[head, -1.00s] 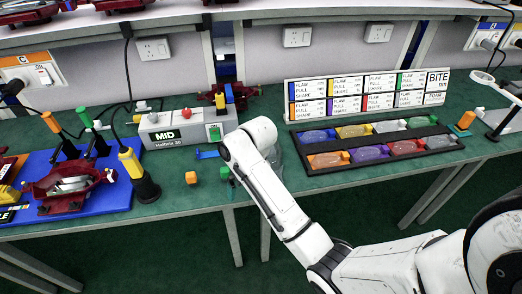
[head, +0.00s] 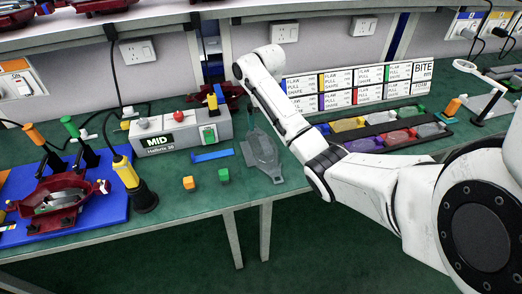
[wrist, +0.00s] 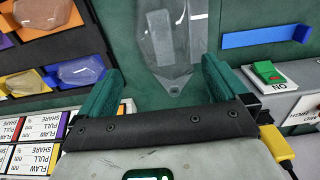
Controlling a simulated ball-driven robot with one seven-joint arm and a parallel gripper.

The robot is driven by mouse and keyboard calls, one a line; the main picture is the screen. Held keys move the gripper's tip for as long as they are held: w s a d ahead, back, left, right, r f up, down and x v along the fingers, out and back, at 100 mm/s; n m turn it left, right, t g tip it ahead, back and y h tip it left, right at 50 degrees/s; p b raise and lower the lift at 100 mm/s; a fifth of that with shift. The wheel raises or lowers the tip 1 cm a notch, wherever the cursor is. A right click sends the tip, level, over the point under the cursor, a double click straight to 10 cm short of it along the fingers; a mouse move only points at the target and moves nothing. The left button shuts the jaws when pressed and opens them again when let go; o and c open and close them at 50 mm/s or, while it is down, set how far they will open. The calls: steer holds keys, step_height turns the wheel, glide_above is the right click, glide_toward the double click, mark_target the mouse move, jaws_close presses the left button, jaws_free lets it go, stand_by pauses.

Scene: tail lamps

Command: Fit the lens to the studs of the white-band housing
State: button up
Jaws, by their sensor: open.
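A clear, teardrop-shaped lens (head: 262,150) lies on the green bench, right of the grey MID box. In the wrist view the lens (wrist: 170,45) has a small hole at its pointed end. My gripper (wrist: 160,78) is open, its green fingers apart on either side of the lens tip, with nothing visibly held. A maroon housing (head: 58,200) with a pale end sits on the blue board at left. I cannot tell for sure that it is the white-band one.
The MID box (head: 180,130) has a red button and a green switch. A blue bar (head: 212,156), an orange block (head: 188,183) and a green block (head: 224,175) lie before it. A black tray of coloured lenses (head: 385,135) stands at right under a label board (head: 350,88).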

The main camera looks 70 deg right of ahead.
mark_target(265, 142)
steer(key=f, duration=0.9)
steer(key=shift+w, duration=0.35)
steer(key=shift+c, duration=0.3)
steer(key=shift+s+a+f, duration=0.1)
steer(key=shift+a+f, duration=0.05)
steer(key=shift+f, duration=0.05)
steer(key=c, duration=1.8)
steer(key=shift+o, duration=0.2)
steer(key=shift+r, duration=0.15)
steer(key=shift+r, duration=0.25)
step_height(265, 142, up, 3)
steer(key=shift+f, duration=0.1)
steer(key=s+a+r+p, duration=0.7)
steer(key=s+r+p, duration=0.2)
steer(key=s+p, duration=0.2)
steer(key=shift+a+r+p, duration=0.4)
steer(key=shift+p, duration=0.4)
